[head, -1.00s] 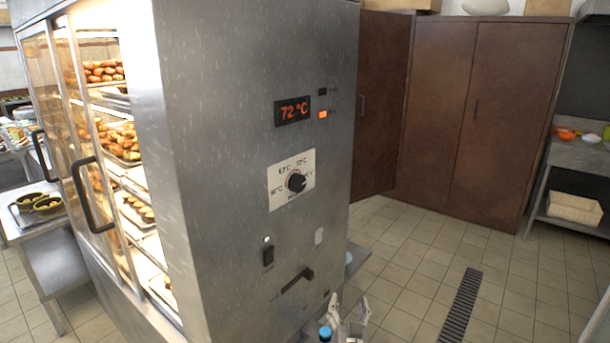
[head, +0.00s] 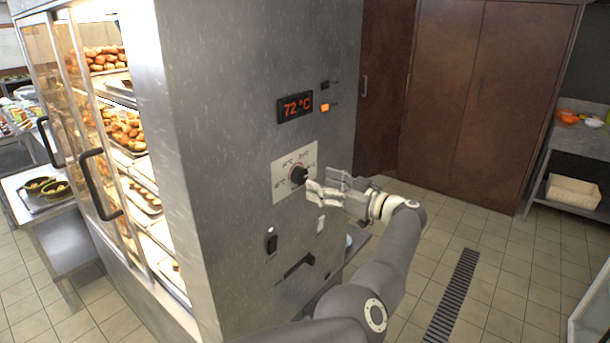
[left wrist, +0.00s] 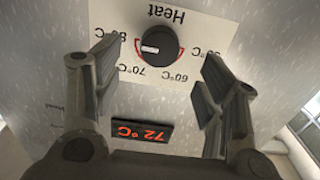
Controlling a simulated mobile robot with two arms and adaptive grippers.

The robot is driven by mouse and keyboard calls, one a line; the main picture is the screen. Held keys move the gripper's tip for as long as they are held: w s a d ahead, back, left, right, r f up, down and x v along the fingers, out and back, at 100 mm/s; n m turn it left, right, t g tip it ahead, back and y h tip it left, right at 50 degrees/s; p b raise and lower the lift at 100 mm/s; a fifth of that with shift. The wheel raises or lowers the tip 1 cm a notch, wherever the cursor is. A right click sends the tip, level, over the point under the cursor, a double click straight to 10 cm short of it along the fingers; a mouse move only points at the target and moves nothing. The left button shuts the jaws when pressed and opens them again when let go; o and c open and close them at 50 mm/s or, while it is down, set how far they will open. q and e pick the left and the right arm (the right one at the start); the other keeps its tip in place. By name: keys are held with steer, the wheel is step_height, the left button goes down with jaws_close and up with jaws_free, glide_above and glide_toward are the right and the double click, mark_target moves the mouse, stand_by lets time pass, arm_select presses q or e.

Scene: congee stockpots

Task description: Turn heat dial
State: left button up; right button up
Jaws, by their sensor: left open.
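The black heat dial (head: 299,175) sits on a white plate (head: 279,187) on the grey side wall of the cabinet. In the left wrist view the dial (left wrist: 158,44) shows upside down, its white mark on the left between the 70 and 80 °C labels. The red display (head: 294,107) above reads 72 °C. My left gripper (head: 327,185) is open and close to the dial. In the wrist view its fingers (left wrist: 160,62) stand on either side of the dial, with gaps visible. I cannot tell the remaining depth. My right gripper is out of view.
A black switch (head: 271,243) and a slotted lever (head: 298,265) lie below the dial. The glass-fronted cabinet (head: 185,150) holds trays of bread. Brown lockers (head: 470,110) stand behind. The tiled floor at right is open, with a drain grate (head: 452,295).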

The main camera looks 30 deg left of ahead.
mark_target(304, 178)
arm_select(q)
steer(key=a, duration=0.6)
steer(key=shift+w+a, duration=0.1)
steer(key=shift+w, duration=0.15)
steer(key=shift+c, duration=0.3)
steer(key=c, duration=1)
steer(key=shift+b, duration=0.4)
